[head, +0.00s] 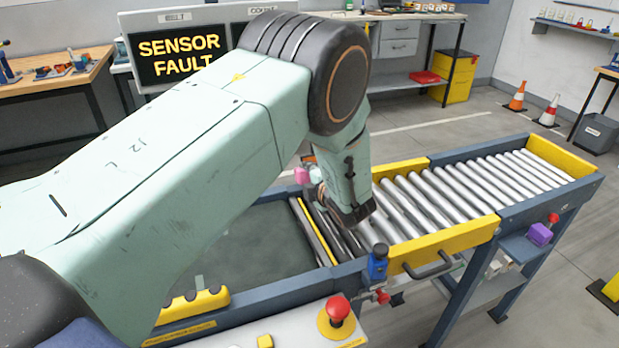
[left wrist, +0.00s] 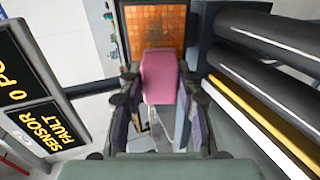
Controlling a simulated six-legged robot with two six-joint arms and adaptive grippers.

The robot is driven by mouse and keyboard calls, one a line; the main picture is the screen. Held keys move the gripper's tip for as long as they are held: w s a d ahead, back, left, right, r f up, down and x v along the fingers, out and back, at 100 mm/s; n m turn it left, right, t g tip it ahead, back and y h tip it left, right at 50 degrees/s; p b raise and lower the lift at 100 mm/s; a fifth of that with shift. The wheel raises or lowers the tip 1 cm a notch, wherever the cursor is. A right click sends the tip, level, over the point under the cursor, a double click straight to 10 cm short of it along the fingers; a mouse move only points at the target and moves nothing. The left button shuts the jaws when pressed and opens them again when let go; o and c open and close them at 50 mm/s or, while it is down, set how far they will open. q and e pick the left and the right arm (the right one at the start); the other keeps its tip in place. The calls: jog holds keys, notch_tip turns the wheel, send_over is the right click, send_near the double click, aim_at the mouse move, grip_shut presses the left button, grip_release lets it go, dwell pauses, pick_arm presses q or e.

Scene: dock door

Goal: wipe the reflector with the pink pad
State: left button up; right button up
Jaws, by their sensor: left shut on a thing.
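My left gripper (left wrist: 160,92) is shut on the pink pad (left wrist: 159,74), which sits between its two fingers in the left wrist view. The pad also shows in the head view (head: 302,175), small, at the left of my wrist. The reflector (left wrist: 155,27) is an orange gridded square in a dark frame at the top of the left wrist view, with paler patches on it. The pad's far edge overlaps the reflector's lower part there; I cannot tell whether they touch. In the head view my arm mostly hides the reflector. My right gripper is not in view.
A roller conveyor (head: 450,195) with yellow side guards runs to the right of my gripper. A screen (head: 180,55) reading SENSOR FAULT is behind my arm. Cones stand on the far floor.

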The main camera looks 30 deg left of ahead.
pick_arm(q)
jog(key=shift+w+a+f, duration=0.1)
jog(key=shift+w+f, duration=0.05)
jog(key=shift+w, duration=0.1)
jog(key=shift+a+b, duration=0.2)
jog(key=shift+b, duration=0.1)
jog(key=shift+w+d, duration=0.1)
jog(key=shift+w+d+b, duration=0.65)
jog(key=shift+w+d, duration=0.55)
